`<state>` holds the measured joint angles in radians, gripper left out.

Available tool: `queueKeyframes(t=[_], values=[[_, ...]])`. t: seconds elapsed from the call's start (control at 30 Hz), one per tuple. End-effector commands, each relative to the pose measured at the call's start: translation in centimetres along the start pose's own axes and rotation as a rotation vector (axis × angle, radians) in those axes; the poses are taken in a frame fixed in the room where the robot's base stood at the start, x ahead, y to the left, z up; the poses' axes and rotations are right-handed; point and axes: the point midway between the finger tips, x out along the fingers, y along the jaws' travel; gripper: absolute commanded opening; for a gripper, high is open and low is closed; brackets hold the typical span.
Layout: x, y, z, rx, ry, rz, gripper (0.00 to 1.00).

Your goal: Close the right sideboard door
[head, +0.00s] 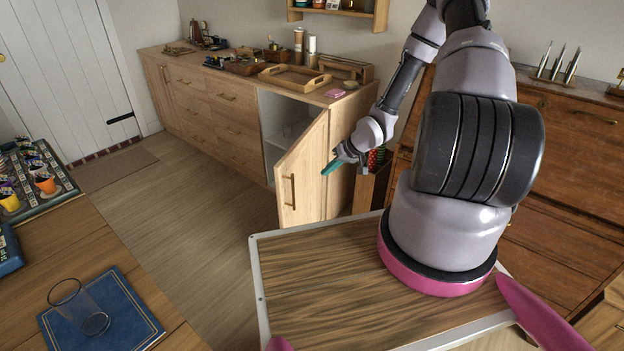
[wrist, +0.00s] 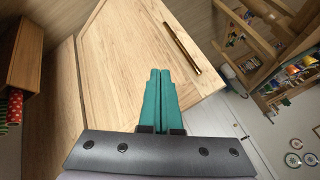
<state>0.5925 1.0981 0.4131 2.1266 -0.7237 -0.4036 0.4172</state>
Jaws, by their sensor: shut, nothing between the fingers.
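The right sideboard door (head: 302,176) is a light wood panel standing open, swung out from the right end of the sideboard (head: 210,104). Its brass handle (head: 289,191) faces the room on the left. The cabinet's pale interior (head: 284,118) shows behind the door. My gripper (head: 328,169) has teal fingers pressed together and empty, at the right edge of the door in the head view. In the wrist view the fingers (wrist: 159,75) lie in front of the door face (wrist: 125,45), with the handle (wrist: 182,48) to their right. I cannot tell whether they touch the door.
A wooden tray (head: 295,80) and other small items stand on the sideboard top. A dark wood bureau (head: 570,140) stands at the right. The floor (head: 195,205) left of the door is clear. A table with a glass (head: 80,305) is at the lower left.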

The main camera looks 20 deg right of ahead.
Motion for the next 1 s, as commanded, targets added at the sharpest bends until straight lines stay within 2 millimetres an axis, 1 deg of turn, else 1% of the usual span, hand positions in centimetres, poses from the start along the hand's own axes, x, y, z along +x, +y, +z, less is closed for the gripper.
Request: queueKeyframes(t=[0.17, 0.4, 0.5, 0.6, 0.7, 0.83, 1.0], values=[[2.9, -0.1, 0.1, -0.003, -0.003, 0.0, 0.0], [8.1, -0.1, 0.1, -0.003, -0.003, 0.001, 0.0], [9.9, -0.3, 0.1, -0.004, -0.004, 0.0, 0.0], [10.4, -1.9, 0.1, -0.005, -0.004, 0.001, 0.0], [10.9, -2.8, 0.0, -0.004, -0.003, 0.001, 0.0], [11.2, -3.4, 0.0, -0.003, -0.002, 0.001, 0.0], [11.3, -3.5, 0.0, -0.001, -0.001, 0.002, 0.0]])
